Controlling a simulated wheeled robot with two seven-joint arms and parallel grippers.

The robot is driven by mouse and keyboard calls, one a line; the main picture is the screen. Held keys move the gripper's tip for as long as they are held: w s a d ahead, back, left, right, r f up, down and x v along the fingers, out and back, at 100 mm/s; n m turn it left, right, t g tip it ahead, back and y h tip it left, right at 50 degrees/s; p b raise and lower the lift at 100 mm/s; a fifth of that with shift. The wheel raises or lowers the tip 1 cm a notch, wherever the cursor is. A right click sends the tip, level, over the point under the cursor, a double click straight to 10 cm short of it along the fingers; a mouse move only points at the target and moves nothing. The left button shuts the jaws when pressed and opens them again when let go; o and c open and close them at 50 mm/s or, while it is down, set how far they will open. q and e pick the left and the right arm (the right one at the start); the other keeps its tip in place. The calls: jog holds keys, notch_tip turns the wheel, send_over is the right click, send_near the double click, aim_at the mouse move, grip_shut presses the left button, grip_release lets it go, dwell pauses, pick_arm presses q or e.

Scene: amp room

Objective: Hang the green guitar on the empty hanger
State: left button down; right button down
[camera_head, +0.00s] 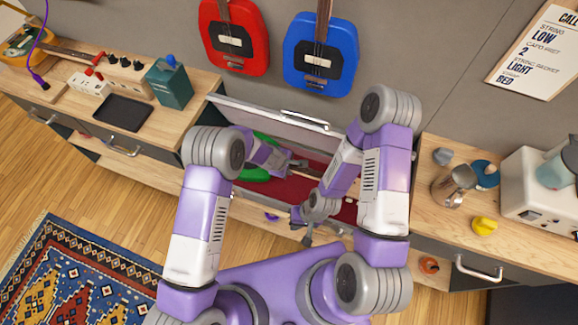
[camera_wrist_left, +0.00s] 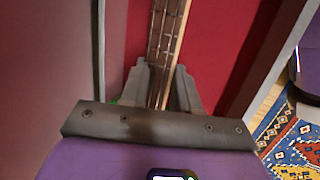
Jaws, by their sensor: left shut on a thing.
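The green guitar (camera_head: 256,174) lies in an open red-lined compartment (camera_head: 347,212) in the middle of the cabinet, its body partly hidden behind my left arm. Its neck runs to the right. My left gripper (camera_head: 298,165) is shut on the guitar's neck, and in the left wrist view the fingers (camera_wrist_left: 160,88) sit on either side of the fretted neck (camera_wrist_left: 167,35). My right gripper (camera_head: 307,238) hangs low at the compartment's front, apart from the guitar; its jaw opening is too small to tell. No empty hanger shows in either view.
A red guitar (camera_head: 233,40) and a blue guitar (camera_head: 320,55) hang on the wall above. The raised panel (camera_head: 265,120) stands behind the compartment. Left counter holds a black tray (camera_head: 123,112) and green box (camera_head: 169,86); right counter holds a metal jug (camera_head: 455,186) and white machine (camera_head: 540,190).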

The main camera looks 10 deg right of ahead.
pick_arm(q)
jog(key=shift+d+r+p, duration=0.1)
jog(key=shift+r+p, duration=1.9)
jog(key=shift+r, duration=0.6)
jog(key=shift+s+a+f+b, duration=0.2)
jog(key=shift+a+b, duration=0.1)
jog(key=shift+b, duration=0.25)
jog(key=s+a+b, duration=0.4)
jog(key=s+b, duration=0.2)
jog(key=shift+r, duration=0.15)
